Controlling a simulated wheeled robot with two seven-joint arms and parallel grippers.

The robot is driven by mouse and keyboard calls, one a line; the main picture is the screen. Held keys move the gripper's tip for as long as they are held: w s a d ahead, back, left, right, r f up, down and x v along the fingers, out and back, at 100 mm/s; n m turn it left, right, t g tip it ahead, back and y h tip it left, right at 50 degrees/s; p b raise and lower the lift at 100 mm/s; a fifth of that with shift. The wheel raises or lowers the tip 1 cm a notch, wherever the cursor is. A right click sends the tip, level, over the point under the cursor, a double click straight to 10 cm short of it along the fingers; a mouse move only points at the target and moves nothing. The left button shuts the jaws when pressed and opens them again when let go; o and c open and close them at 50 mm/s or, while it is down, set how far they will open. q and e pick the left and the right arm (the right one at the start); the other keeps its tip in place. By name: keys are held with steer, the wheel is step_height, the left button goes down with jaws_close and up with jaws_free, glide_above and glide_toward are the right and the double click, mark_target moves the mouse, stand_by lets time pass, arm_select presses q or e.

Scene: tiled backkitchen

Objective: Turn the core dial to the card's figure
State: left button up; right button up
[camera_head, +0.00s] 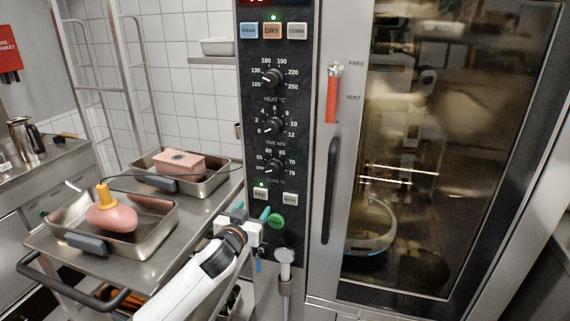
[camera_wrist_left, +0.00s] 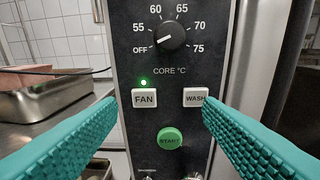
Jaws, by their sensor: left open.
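The core dial (camera_head: 273,167) is the lowest of three black knobs on the oven's dark panel. It shows large in the left wrist view (camera_wrist_left: 171,37), with OFF, 55, 60, 65, 70 and 75 around it. Its white mark points left and slightly down, toward OFF. My left gripper (camera_head: 252,211) is below the dial, near the panel's lower buttons. In the left wrist view its teal fingers (camera_wrist_left: 158,106) are wide apart with nothing between them, below the dial and not touching it. I cannot make out the card. My right gripper is out of view.
The FAN button (camera_wrist_left: 144,98), WASH button (camera_wrist_left: 196,97) and green START button (camera_wrist_left: 169,138) lie below the dial. The heat dial (camera_head: 272,79) and time dial (camera_head: 273,127) are above. Steel trays with pink meat (camera_head: 112,218) stand on the left trolley. The oven handle (camera_head: 330,190) is right.

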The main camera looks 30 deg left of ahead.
arm_select(q)
steer(key=t, duration=0.1)
glide_toward(272, 168)
steer(key=a+v, duration=0.1)
steer(key=v, duration=0.2)
steer(key=x, duration=0.4)
steer(key=p+x, duration=0.1)
steer(key=x, duration=0.3)
steer(key=d+x, duration=0.1)
steer(key=x, duration=0.3)
steer(key=shift+w+f, duration=0.15)
steer(key=shift+w, duration=0.05)
steer(key=shift+s, duration=0.15)
steer(key=c, duration=0.9)
